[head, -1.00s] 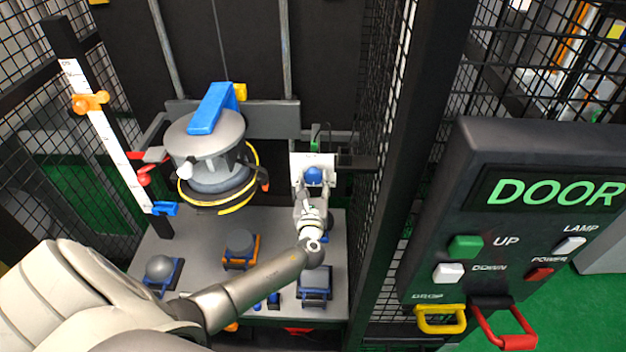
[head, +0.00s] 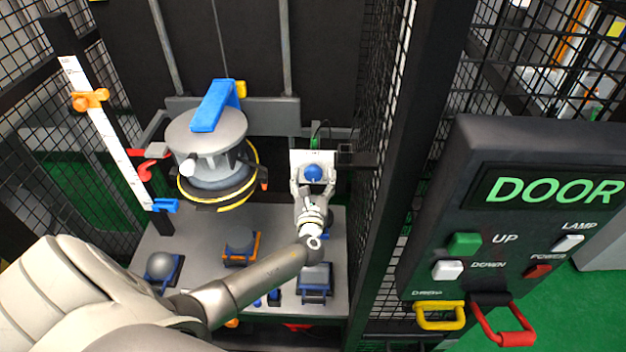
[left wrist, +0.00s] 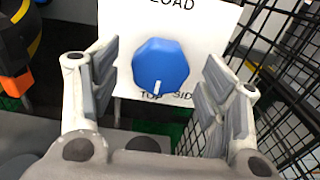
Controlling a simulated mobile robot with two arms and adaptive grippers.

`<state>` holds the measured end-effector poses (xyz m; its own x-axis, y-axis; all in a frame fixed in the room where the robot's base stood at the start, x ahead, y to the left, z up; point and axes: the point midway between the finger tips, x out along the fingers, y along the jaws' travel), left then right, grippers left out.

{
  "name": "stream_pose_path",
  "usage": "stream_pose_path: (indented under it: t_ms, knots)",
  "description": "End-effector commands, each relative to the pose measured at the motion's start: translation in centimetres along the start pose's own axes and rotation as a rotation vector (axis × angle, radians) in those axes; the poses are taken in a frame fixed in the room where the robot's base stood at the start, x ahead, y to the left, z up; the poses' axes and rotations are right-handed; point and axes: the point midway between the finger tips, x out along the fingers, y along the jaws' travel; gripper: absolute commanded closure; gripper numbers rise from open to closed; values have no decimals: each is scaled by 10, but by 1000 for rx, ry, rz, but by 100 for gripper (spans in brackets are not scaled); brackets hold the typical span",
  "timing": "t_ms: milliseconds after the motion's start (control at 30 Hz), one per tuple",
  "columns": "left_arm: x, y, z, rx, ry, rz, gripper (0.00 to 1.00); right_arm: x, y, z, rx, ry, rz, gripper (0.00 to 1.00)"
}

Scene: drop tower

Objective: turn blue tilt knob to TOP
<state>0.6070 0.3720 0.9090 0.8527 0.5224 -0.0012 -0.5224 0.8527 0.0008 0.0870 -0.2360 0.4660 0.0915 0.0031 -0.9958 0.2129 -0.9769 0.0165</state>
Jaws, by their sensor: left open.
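The blue tilt knob (left wrist: 160,66) is an octagonal dial on a white plate (left wrist: 203,20). Its white pointer mark faces down, at or just left of the gap between the printed words "TOP" and "SIDE" at the plate's lower edge. In the head view the knob (head: 313,173) sits right of the grey drop carriage. My left gripper (left wrist: 158,88) is open, with one finger on each side of the knob and gaps between the pads and the knob. In the head view the left gripper (head: 313,186) is just in front of the plate. My right gripper is not in view.
A grey drop carriage (head: 205,140) with a blue lever (head: 215,105) hangs to the left. Black mesh (head: 385,130) stands close on the right. The door control panel (head: 530,220) is further right.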

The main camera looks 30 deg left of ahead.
Motion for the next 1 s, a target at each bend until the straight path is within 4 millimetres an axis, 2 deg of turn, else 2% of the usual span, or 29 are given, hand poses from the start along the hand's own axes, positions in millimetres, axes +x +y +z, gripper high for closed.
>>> stream_pose_path:
  t_ms: [167,267,367,700,833,1000]
  knots:
    - [-2,0,0,-1,0,0,31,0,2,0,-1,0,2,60]
    - [-10,0,0,0,1,-1,31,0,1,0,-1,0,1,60]
    - [-25,0,-1,-2,2,-2,31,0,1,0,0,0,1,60]
    - [-96,0,-1,-1,2,-1,31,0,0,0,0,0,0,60]
    - [-112,0,-1,0,1,0,31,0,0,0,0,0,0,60]
    - [-120,0,0,-1,0,-1,31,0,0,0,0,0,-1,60]
